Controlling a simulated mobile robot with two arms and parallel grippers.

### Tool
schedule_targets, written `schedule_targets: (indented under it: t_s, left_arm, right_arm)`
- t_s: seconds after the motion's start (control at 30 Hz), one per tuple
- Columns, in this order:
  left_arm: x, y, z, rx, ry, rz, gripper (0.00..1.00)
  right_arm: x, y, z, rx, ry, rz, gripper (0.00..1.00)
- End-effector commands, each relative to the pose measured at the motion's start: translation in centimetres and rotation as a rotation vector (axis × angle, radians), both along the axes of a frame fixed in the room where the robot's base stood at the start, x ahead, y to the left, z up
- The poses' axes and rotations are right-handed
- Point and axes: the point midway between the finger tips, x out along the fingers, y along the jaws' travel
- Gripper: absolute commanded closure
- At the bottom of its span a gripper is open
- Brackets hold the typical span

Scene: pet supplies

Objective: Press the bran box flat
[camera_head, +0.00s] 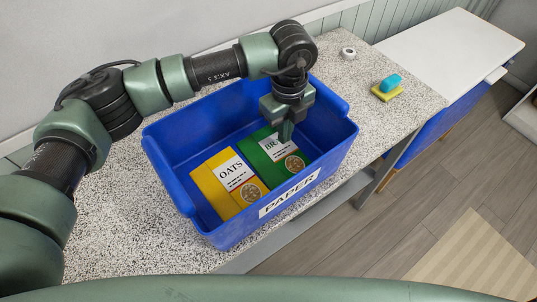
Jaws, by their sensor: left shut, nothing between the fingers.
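The green bran box (264,149) lies in the right half of a blue bin (162,162) labelled PAPER. Its label is partly hidden by my left gripper. A yellow oats box (212,188) lies to its left in the same bin. My left gripper (286,136) is shut, empty, and points down over the bran box. I cannot tell whether its tips touch the box, or how flat the box is. My right gripper is not in view.
The bin stands on a speckled counter (120,235). A small white roll (348,53) and a teal and yellow sponge pair (388,87) lie at the right. A white-topped unit (450,45) stands beyond. The bin walls surround my left gripper.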

Motion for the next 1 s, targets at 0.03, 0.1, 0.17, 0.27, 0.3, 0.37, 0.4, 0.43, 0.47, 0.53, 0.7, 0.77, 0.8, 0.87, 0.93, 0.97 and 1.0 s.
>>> schedule_targets:
  t_s: [0.03,0.1,0.17,0.27,0.3,0.37,0.4,0.43,0.47,0.53,0.7,0.77,0.8,0.87,0.93,0.97,1.0]
  left_arm:
    - [0.0,0.0,0.8,-0.001,-0.001,0.000,1.00]
    - [0.0,0.0,1.6,-0.001,-0.001,0.000,1.00]
    - [0.1,0.0,2.2,-0.001,-0.002,0.000,1.00]
    - [0.1,0.0,3.2,0.000,-0.002,0.000,1.00]
    - [0.1,0.0,3.6,0.000,-0.003,0.000,1.00]
    - [0.0,0.0,4.2,-0.001,-0.002,0.000,1.00]
    - [0.0,0.0,4.6,-0.001,-0.002,0.000,1.00]
    - [0.0,0.0,4.9,-0.002,-0.001,0.000,1.00]
    - [0.0,0.0,5.1,-0.002,-0.001,0.000,1.00]
    - [0.0,0.0,5.3,-0.001,-0.002,0.000,1.00]
    - [0.0,0.0,5.3,-0.001,-0.001,0.000,1.00]
    - [0.0,0.0,5.3,-0.001,-0.001,0.000,1.00]
    - [0.0,0.0,5.3,-0.001,-0.001,0.000,1.00]
    - [0.0,0.0,5.3,-0.001,-0.001,0.000,1.00]
    - [0.0,0.0,5.2,-0.001,-0.001,0.000,1.00]
    - [0.0,0.0,5.2,-0.001,-0.001,0.000,1.00]
    - [0.0,0.0,5.3,-0.001,-0.001,0.000,1.00]
  right_arm:
    - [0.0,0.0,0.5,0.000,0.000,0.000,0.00]
    - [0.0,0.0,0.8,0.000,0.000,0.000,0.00]
    - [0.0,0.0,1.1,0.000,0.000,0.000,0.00]
    - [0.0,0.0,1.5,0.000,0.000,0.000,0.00]
    - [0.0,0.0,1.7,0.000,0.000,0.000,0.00]
    - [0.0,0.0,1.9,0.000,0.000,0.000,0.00]
    - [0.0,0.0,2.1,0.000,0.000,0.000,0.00]
    - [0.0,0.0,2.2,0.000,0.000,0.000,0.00]
    - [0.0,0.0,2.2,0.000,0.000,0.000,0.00]
    - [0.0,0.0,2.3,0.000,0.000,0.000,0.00]
    - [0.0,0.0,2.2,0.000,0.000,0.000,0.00]
    - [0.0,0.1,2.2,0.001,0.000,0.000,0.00]
    - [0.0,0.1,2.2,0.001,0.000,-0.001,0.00]
    - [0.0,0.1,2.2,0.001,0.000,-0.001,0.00]
    - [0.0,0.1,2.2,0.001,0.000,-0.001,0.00]
    - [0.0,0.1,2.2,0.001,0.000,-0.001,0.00]
    - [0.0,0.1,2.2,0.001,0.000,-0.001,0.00]
